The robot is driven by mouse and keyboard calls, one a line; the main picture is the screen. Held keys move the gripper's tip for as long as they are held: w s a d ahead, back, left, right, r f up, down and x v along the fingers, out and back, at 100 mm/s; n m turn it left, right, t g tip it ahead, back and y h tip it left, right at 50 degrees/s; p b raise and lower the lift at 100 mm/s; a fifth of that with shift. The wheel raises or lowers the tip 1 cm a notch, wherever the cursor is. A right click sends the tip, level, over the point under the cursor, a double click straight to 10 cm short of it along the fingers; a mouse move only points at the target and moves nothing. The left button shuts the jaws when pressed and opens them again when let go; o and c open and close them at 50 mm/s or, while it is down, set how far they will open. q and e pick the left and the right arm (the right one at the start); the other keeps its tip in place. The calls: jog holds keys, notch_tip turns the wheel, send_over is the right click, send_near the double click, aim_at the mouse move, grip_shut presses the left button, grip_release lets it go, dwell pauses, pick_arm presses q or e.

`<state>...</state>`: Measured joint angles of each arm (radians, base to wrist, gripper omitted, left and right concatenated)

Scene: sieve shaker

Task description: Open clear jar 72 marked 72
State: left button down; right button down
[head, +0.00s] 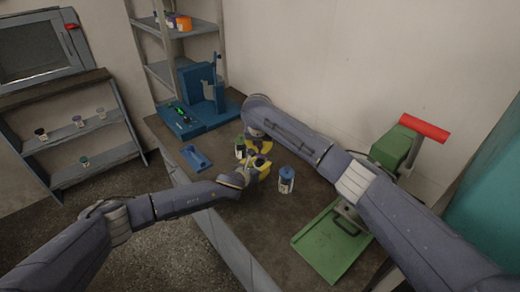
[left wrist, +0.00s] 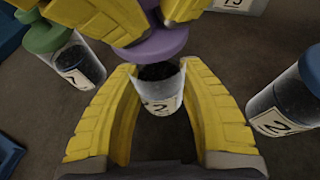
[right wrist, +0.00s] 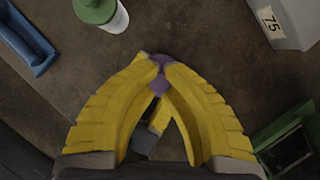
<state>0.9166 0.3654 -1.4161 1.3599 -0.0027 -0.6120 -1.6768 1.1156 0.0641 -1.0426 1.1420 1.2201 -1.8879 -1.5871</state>
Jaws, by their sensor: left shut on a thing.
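The clear jar (left wrist: 161,84) with dark contents and a label ending in 2 stands between my left gripper's yellow fingers (left wrist: 160,70) in the left wrist view. The label is partly cut from sight. Its purple lid (left wrist: 155,48) is on top; the lid also shows in the right wrist view (right wrist: 159,86). My left gripper is shut on the jar body. My right gripper (right wrist: 158,62) is over the lid, its tips close together with purple showing around them. Whether they grip the lid is unclear. In the head view the grippers hide the jar.
A blue-lidded jar (head: 286,181) stands right of the grippers, a green-lidded jar (head: 240,148) behind left. A blue tray (head: 196,158) lies left, a blue machine (head: 203,98) behind it. A green device (head: 335,245) stands right. A box marked 75 (right wrist: 285,20) is near.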

pick_arm(q)
jog(key=shift+f, duration=0.15)
pick_arm(e)
jog(key=shift+r, duration=0.3)
jog(key=shift+r, duration=1.95)
pick_arm(q)
jog(key=c, duration=1.1)
grip_release()
jog(key=o, duration=0.3)
